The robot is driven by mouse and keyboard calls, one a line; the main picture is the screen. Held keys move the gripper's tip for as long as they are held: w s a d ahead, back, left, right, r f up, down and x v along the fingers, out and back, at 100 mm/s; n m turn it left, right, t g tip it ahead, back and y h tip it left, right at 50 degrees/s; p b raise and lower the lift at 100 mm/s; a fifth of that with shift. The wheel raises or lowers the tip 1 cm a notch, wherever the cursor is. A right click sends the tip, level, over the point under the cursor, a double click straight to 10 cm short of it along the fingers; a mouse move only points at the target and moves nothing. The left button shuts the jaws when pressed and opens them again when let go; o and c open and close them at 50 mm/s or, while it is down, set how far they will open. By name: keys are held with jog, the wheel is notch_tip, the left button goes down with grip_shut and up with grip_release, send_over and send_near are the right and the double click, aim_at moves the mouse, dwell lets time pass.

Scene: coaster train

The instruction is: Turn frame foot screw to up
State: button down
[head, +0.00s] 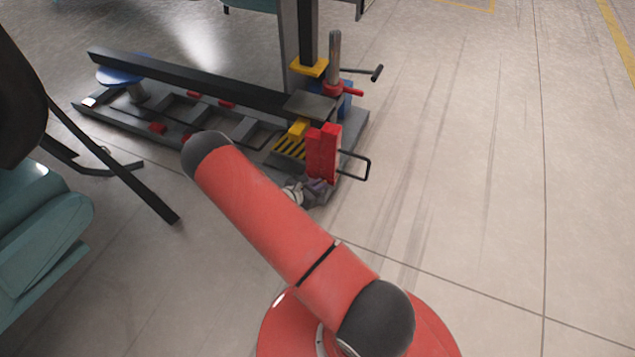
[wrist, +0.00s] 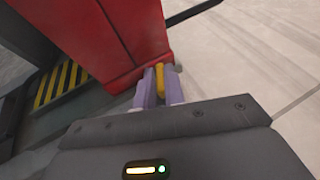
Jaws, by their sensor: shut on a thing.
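My gripper (head: 302,193) is low at the near right end of the dark frame (head: 180,80), just below a red block (head: 323,155). In the wrist view its two pale purple fingers (wrist: 160,88) are closed on a small yellow piece (wrist: 167,80) at the lower edge of the red block, which also shows there (wrist: 100,35). The fingers hide part of the yellow piece. In the head view my gripper hides it, and I cannot tell for certain that it is the foot screw.
A black loop handle (head: 366,166) sticks out right of the red block. A grey post (head: 334,55) and a black-knobbed lever (head: 375,73) stand behind it. A yellow-black striped plate (head: 290,147) lies left of it. The floor (head: 480,180) to the right is clear.

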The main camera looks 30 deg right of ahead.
jog(key=shift+s+d+r+n+t+y+p, duration=0.15)
jog(key=shift+n+t+y+p, duration=0.1)
jog(key=shift+n+t+p, duration=0.25)
jog(key=shift+s+a+n+t+y+p, duration=0.1)
jog(key=shift+n+t+y+p, duration=0.2)
jog(key=shift+n+t, duration=0.3)
jog(key=shift+n+t+y+p, duration=0.45)
jog(key=shift+n+t+p, duration=0.25)
jog(key=shift+n+t, duration=0.1)
jog(key=shift+t, duration=0.3)
jog(key=c, duration=1.8)
grip_release()
jog(key=shift+o, duration=0.2)
jog(key=p+v, duration=0.1)
jog(key=v, duration=0.6)
jog(key=shift+s, duration=0.2)
jog(key=shift+r, duration=0.1)
